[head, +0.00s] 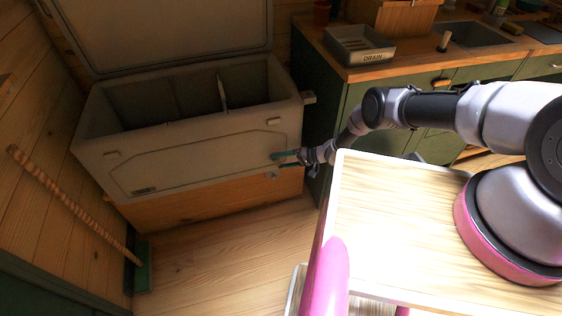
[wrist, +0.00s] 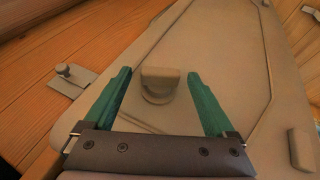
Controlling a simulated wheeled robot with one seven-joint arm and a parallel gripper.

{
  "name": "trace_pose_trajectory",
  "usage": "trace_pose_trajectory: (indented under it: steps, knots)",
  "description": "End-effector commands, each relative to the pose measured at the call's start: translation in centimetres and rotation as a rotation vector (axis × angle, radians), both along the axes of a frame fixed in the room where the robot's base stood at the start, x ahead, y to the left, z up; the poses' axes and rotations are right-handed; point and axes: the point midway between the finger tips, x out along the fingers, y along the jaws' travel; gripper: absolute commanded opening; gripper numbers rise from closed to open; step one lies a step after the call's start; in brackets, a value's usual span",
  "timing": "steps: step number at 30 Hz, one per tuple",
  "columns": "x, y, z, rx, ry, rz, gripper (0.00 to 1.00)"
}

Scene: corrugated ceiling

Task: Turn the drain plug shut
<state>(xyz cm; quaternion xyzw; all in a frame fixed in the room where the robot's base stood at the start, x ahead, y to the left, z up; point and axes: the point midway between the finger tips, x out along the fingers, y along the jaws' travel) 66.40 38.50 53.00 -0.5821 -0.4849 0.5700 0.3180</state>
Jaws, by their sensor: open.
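The drain plug (wrist: 160,84) is a small beige knob with a raised grip bar on a round base, on the front wall of the beige chest (head: 205,155). In the wrist view it shows between the two green fingers of my gripper (wrist: 158,75), with a gap on each side. The fingers are open and empty; I cannot tell how far they reach along the plug. In the head view my gripper (head: 283,156) is at the lower right of the chest front, and the plug is not distinct there.
The chest's lid (head: 165,35) stands open. A tray labelled DRAIN (head: 360,58) sits on the counter (head: 420,60) at right. A small latch plate (wrist: 72,78) is left of the fingers. A twisted pole (head: 75,205) leans at left. The floor (head: 225,250) before the chest is clear.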

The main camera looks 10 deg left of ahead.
Motion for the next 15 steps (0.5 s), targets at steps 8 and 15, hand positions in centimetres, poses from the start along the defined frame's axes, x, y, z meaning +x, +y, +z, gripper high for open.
trace_pose_trajectory:
  steps: [8,15]
  knots:
    - [0.7,-3.6,1.4,0.001,0.002,-0.006,0.9]
    - [1.2,-7.9,3.1,0.001,0.002,-0.004,0.9]
